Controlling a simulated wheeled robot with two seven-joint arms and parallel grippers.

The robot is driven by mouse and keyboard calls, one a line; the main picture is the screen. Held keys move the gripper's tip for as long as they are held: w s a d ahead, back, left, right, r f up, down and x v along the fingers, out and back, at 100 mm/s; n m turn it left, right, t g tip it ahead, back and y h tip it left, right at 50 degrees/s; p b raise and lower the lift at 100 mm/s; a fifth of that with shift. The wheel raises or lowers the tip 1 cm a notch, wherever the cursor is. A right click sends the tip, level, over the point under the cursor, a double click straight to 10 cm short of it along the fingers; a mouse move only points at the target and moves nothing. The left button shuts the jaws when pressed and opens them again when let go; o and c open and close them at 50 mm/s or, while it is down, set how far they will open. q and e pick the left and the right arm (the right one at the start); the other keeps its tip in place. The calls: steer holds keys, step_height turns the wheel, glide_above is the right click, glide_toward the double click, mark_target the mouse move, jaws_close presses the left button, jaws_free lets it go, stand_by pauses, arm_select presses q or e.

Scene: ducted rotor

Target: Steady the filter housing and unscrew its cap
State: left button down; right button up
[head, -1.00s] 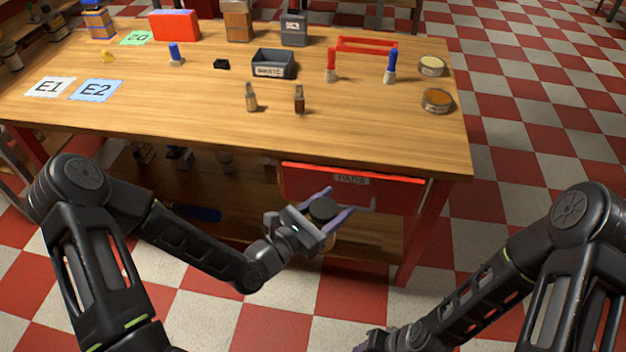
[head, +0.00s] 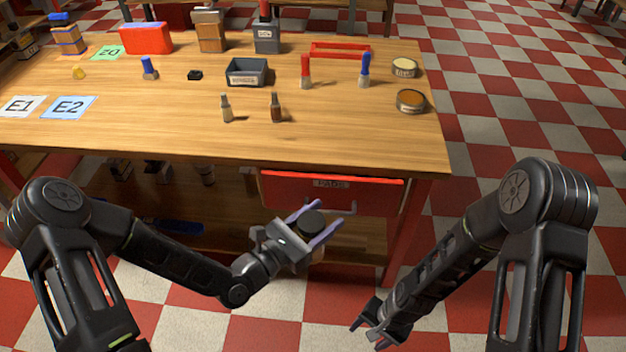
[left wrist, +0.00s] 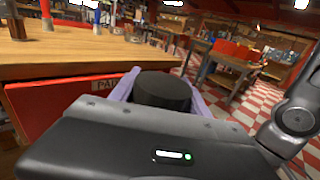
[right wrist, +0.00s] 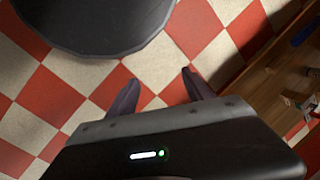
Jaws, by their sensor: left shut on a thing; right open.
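The cap also shows in the left wrist view (left wrist: 162,92). My left gripper (head: 312,224) is shut around the housing, one purple finger on each side, and holds it upright in front of the bench drawer. Most of the body is hidden by the gripper. My right gripper (head: 368,335) is open and empty, low over the floor to the right of the housing. Its spread fingers show in the right wrist view (right wrist: 158,90).
The wooden bench (head: 180,130) stands behind, with a red drawer (head: 330,192) at its front. Small bottles, tins, brushes and a grey bin (head: 246,72) stand on top. A dark round object (right wrist: 95,20) fills the upper left of the right wrist view. Floor at right is clear.

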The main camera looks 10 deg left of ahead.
steer(key=w+r+m+h, duration=0.2)
steer(key=w+r+m, duration=0.45)
steer(key=w, duration=0.35)
step_height(320, 180, up, 34)
steer(key=f+m+h, duration=0.1)
steer(key=m, duration=0.8)
glide_above(312, 221)
steer(key=shift+r, duration=0.2)
step_height(312, 221, down, 12)
steer(key=shift+f, duration=0.1)
steer(key=shift+c, duration=0.2)
